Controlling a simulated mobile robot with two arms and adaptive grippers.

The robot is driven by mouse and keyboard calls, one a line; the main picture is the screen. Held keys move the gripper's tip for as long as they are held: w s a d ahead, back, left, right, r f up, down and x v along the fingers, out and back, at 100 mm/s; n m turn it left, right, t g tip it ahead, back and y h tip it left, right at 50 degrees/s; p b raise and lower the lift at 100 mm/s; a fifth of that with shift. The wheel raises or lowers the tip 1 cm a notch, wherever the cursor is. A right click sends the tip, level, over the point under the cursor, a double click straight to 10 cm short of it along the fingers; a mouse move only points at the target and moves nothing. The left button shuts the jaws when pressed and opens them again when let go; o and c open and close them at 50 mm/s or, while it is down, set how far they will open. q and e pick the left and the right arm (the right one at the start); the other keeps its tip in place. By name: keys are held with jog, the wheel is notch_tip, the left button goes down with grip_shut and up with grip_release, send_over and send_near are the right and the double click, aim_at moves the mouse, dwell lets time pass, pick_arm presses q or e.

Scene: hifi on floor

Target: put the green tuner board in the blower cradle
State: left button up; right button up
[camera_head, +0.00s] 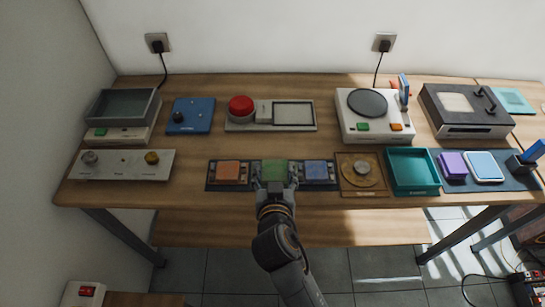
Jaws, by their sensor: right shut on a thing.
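The green tuner board (274,170) is at the dark rack (244,186) near the table's front edge, between an orange board (229,171) and a blue board (316,170). My right gripper (273,183) reaches in from the front and is shut on the green board. Whether the board still rests in its slot or is lifted, I cannot tell. Its lower edge is hidden by the gripper. My left gripper is not in view. I cannot tell for sure which fixture is the blower cradle.
Behind stand a grey open box (124,103), a red-button unit (292,114) with an empty framed recess, and a white device with a black disc (367,102). A round disc plate (362,173) and an empty teal tray (411,188) lie right of the rack.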

jog(key=p+v, duration=0.1)
jog(key=v, duration=0.7)
jog(key=w+d+r+b, duration=0.2)
jog(key=w+d, duration=0.1)
jog(key=d, duration=0.6)
jog(key=w+d+r+b, duration=0.3)
jog(key=d, duration=0.6)
jog(key=shift+w+d+r, duration=0.2)
jog(key=shift+w+r, duration=0.1)
jog(key=shift+a, duration=0.1)
